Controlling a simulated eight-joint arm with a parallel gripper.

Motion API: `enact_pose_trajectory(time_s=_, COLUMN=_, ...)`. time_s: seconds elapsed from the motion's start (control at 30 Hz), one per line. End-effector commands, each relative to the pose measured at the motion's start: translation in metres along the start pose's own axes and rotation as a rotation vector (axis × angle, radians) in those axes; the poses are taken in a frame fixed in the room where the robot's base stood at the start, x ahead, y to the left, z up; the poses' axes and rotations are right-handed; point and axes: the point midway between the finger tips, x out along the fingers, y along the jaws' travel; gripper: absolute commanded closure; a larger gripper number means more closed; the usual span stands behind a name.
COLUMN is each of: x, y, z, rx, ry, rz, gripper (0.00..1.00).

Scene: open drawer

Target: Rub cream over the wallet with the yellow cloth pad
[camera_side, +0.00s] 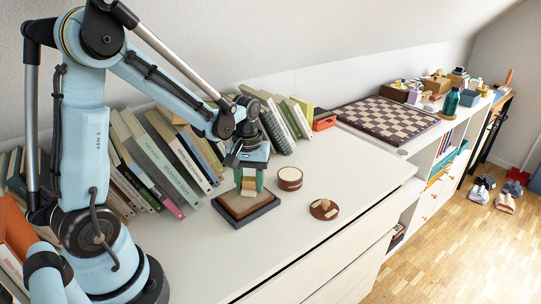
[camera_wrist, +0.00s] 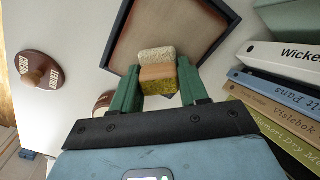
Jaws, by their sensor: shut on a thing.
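My gripper (camera_side: 250,182) is shut on a small block-shaped pad (camera_side: 249,185), which shows tan and yellow bands. In the wrist view the pad (camera_wrist: 158,54) sits between the two green fingers (camera_wrist: 158,72), with a pale fuzzy face, an orange-tan middle and a mottled yellow part. The flat brown wallet (camera_side: 232,206) lies in a dark shallow tray (camera_side: 246,220); it also shows in the wrist view (camera_wrist: 190,30). The pad is over the wallet; I cannot tell whether they touch. A round cream tin (camera_side: 290,179) stands right of the tray, partly hidden in the wrist view (camera_wrist: 103,101).
A brown round lid with a knob (camera_side: 323,209) lies near the cabinet's front edge. Leaning books (camera_side: 165,165) line the wall behind the tray. A chessboard (camera_side: 388,118) lies farther right. The white top (camera_side: 270,240) in front of the tray is clear.

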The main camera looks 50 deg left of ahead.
Motion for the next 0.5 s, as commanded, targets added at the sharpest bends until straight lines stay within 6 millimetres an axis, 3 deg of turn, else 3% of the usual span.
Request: enact_pose_trajectory(time_s=0.5, x=-0.052, y=-0.002, z=0.003, rx=0.000, ry=0.000, rz=0.000, gripper=0.85)
